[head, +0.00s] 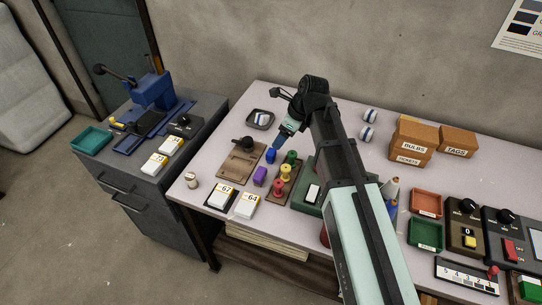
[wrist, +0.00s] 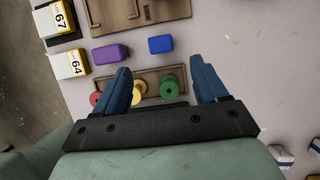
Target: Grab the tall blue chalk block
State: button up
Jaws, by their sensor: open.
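The blue chalk block (head: 271,156) stands on the pale table between the brown board and the spools. In the wrist view the blue block (wrist: 160,44) lies ahead of my fingertips, roughly centred between them and apart from them. My gripper (wrist: 160,72) is open and empty, its two blue fingers spread wide. In the head view my gripper (head: 284,138) is above the table, just beyond and right of the blue block. A purple block (head: 260,176) sits to the left of the blue one in the wrist view (wrist: 111,53). The blue block's height is hard to judge from above.
A rack of red, yellow and green spools (head: 284,172) stands close beside the blue block; it lies beneath my fingers in the wrist view (wrist: 140,88). A brown board (head: 241,160) with a black knob is on its other side. Cards 67 (head: 221,195) and 64 (head: 246,204) lie near the front edge.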

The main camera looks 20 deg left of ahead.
aim_at(271, 152)
jog(key=shift+x, duration=5.4)
jog(key=shift+c, duration=0.3)
jog(key=c, duration=1)
